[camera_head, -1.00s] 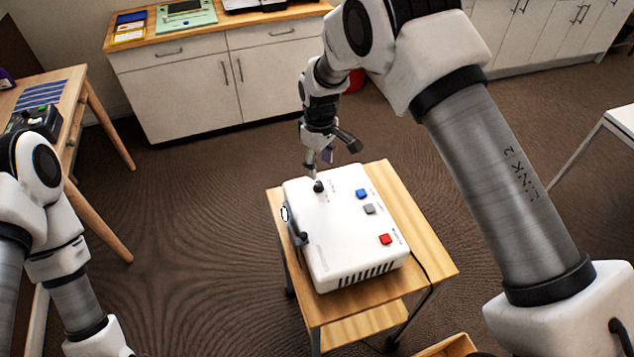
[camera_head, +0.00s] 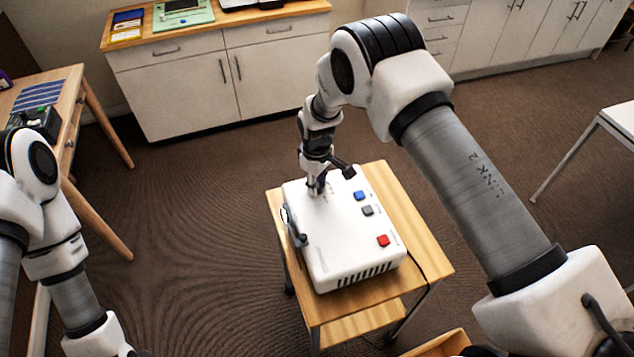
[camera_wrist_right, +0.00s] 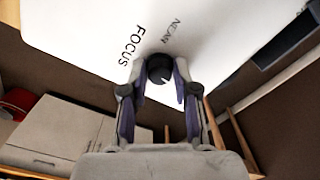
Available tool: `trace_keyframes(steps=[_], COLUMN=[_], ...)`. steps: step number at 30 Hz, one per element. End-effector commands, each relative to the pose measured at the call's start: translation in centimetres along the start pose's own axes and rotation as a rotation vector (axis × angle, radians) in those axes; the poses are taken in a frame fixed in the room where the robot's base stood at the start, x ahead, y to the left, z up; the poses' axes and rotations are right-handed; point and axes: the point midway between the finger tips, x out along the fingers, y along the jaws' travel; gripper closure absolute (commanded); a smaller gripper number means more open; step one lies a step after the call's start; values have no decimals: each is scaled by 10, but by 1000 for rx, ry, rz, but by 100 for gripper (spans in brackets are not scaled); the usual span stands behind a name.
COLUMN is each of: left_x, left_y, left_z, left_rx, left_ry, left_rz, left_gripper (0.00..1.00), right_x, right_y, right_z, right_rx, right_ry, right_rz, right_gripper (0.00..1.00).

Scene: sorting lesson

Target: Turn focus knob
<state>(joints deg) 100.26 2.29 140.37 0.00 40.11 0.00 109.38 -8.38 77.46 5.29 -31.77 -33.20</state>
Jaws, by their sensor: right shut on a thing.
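The white projector-like box (camera_head: 335,245) sits on a small wooden table, with a blue, a grey and a red button on its top. The black focus knob (camera_wrist_right: 160,68) shows in the right wrist view beside the printed word FOCUS, with a white pointer mark on it. My right gripper (camera_wrist_right: 160,80) is shut on the knob, one finger on each side. In the head view my right gripper (camera_head: 316,188) is down at the box's far left corner and hides the knob. My left arm shows at the left edge, but its gripper is not in view.
The small wooden table (camera_head: 430,262) has bare wood right of the box, where a dark cable runs down. A desk (camera_head: 75,95) stands at the left and a cabinet (camera_head: 190,90) at the back. A white table (camera_head: 620,118) is at the right. Carpet lies between.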

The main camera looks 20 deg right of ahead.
Motion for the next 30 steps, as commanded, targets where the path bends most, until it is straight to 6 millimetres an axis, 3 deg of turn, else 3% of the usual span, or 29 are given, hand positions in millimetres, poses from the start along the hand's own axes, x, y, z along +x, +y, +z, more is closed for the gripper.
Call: trace_keyframes(steps=[7, 17, 18, 19, 30], left_x=[20, 19, 19, 19, 19], left_y=[0, 0, 0, 0, 0], left_z=[0, 0, 0, 0, 0], left_rx=[0, 0, 0, 0, 0], left_ry=[0, 0, 0, 0, 0], left_rz=[0, 0, 0, 0, 0], left_gripper=[60, 60, 60, 60, 60], right_x=[3, 0, 0, 0, -5], right_y=[0, 0, 0, 0, 0], right_z=[1, 1, 1, 1, 0], right_rx=[191, 241, 241, 240, 239], right_ry=[-2, -3, -2, -2, 0], right_rz=[0, -1, -1, -1, 0], right_gripper=[100, 100, 57, 46, 45])
